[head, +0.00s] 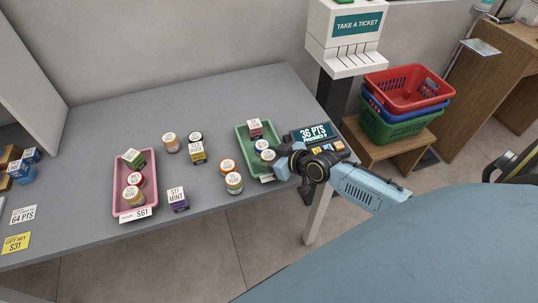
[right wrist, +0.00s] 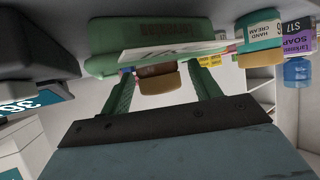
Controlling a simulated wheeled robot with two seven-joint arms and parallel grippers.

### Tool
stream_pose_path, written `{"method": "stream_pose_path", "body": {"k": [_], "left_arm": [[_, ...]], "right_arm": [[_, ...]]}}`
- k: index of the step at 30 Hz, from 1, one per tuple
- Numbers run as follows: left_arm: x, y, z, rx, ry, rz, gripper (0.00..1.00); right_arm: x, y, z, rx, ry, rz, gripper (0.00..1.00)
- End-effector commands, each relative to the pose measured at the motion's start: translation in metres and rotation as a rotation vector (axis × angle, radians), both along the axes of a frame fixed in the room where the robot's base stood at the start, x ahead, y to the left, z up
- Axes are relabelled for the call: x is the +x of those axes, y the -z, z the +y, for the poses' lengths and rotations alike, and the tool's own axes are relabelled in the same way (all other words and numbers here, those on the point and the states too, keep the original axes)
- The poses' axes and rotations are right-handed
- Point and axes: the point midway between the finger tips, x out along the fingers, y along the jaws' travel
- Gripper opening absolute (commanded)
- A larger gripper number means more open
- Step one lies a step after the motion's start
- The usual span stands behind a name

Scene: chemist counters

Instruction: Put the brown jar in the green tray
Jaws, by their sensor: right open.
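The green tray (head: 242,141) lies near the right end of the grey counter. It holds a red-and-white box and two pale-topped jars. My right gripper (head: 286,166) is at its right side, open. In the right wrist view the tray wall (right wrist: 160,32) crosses above my open fingers (right wrist: 163,76). A brown jar with a tan lid (right wrist: 157,77) shows between the fingertips, partly hidden by the tray and its label. I cannot tell whether it stands inside the tray or beyond it, nor surely which head-view jar it is. My left gripper is not in view.
An orange-lidded jar (head: 227,166) and a cream-lidded jar (head: 234,183) stand left of the tray. A pink tray (head: 121,179) holds several items further left. A points display (head: 313,132) stands right of the tray. The counter's middle has free room.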

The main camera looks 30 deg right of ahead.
Motion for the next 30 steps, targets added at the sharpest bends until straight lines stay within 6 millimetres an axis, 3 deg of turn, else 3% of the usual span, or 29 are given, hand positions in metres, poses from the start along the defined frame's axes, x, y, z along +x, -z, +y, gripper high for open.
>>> {"method": "stream_pose_path", "body": {"k": [5, 21, 30], "left_arm": [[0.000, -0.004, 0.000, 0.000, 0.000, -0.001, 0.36], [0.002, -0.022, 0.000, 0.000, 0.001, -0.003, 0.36], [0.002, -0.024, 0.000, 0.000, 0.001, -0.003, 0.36]], "right_arm": [[-0.003, -0.005, -0.001, 0.000, 0.000, 0.001, 0.62], [-0.085, -0.051, -0.029, -0.001, -0.001, 0.003, 0.62], [-0.100, -0.060, -0.034, 0.000, -0.001, 0.000, 0.62]]}}
